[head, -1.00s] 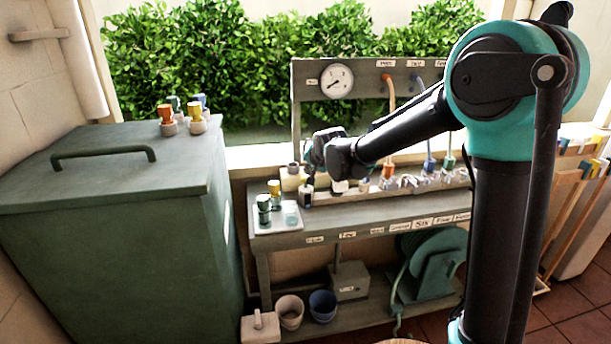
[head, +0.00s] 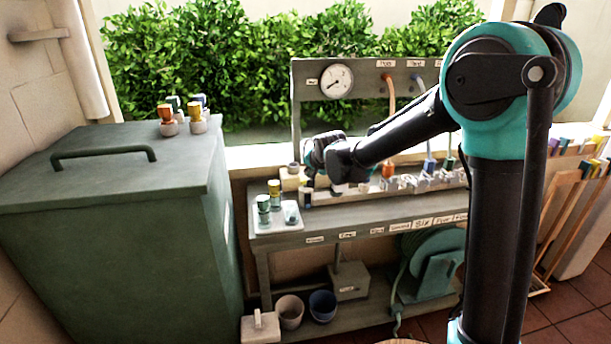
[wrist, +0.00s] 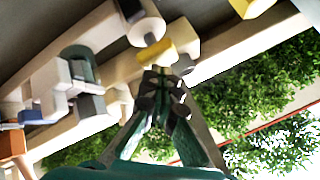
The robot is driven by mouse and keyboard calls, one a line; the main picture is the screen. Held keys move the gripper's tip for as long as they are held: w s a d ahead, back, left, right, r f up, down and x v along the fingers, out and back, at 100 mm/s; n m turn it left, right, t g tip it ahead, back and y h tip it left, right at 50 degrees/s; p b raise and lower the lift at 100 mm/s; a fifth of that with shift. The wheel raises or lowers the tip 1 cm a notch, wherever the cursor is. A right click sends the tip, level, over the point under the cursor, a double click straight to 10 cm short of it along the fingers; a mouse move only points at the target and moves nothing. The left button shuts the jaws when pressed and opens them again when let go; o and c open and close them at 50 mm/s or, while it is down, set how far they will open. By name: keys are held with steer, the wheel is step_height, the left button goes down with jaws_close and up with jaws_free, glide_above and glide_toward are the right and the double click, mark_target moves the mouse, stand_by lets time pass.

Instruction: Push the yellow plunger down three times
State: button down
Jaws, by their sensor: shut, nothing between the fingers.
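The yellow plunger (wrist: 157,52) shows in the wrist view just beyond my fingertips, beside a white cylinder with a dark end. My gripper (wrist: 164,76) is shut with its fingers together and nothing held. Its tips lie close to the yellow piece; I cannot tell whether they touch. In the head view my gripper (head: 310,180) is over the left part of the bench, and the plunger is small and mostly hidden there.
A white tray (head: 268,229) with several small bottles stands at the bench's left end. A row of fittings (head: 415,181) and hoses lies to the right. A gauge (head: 337,81) is on the back panel. A green lidded bin (head: 110,220) stands left.

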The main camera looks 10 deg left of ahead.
steer(key=shift+f, duration=0.4)
stand_by(0.3)
steer(key=shift+r, duration=1.05)
steer(key=shift+r, duration=2.85)
